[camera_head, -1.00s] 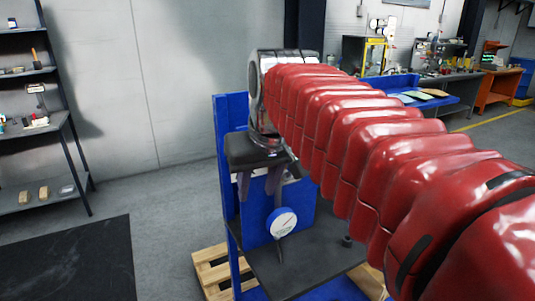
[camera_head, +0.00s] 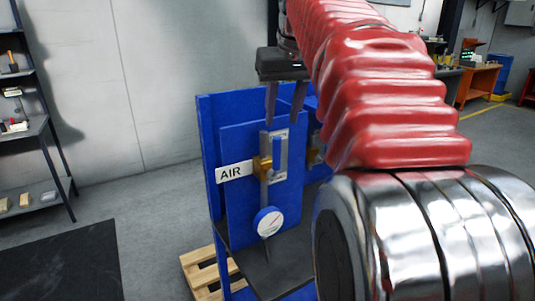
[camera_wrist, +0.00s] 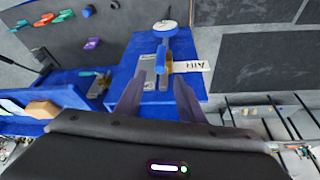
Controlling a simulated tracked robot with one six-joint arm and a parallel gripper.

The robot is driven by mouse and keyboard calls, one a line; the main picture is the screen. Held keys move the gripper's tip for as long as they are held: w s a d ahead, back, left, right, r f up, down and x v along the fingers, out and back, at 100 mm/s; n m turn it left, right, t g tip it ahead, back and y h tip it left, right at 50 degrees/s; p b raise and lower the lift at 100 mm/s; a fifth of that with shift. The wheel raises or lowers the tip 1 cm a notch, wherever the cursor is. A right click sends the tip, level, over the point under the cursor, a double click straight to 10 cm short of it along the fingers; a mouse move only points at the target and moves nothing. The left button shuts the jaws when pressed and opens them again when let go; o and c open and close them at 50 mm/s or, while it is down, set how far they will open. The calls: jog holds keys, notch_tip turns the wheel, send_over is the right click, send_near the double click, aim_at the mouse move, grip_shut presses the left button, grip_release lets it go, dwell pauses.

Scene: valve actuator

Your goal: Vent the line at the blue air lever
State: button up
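The blue air lever (camera_head: 278,154) stands upright on a grey plate beside a brass valve body, on the blue panel. A white AIR label (camera_head: 236,171) is to its left. My gripper (camera_head: 285,115) is above the lever, fingers pointing down and spread, with nothing between them. In the wrist view, my gripper (camera_wrist: 160,80) is open and the blue lever (camera_wrist: 163,60) lies ahead, roughly between the fingertips. Its exact distance from the fingers is unclear; I see no contact. The AIR label (camera_wrist: 190,66) is beside it.
A round white gauge (camera_head: 268,222) sits below the lever. Another brass fitting (camera_head: 315,155) shows at right, partly hidden by my arm. A wooden pallet (camera_head: 205,275) lies under the stand. A shelf (camera_head: 38,130) stands far left; the floor between is open.

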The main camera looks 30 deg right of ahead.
aim_at(275, 153)
jog(key=x, duration=1.3)
jog(key=shift+w+f, duration=0.2)
jog(key=shift+f, duration=0.2)
jog(key=shift+c, duration=0.4)
grip_shut()
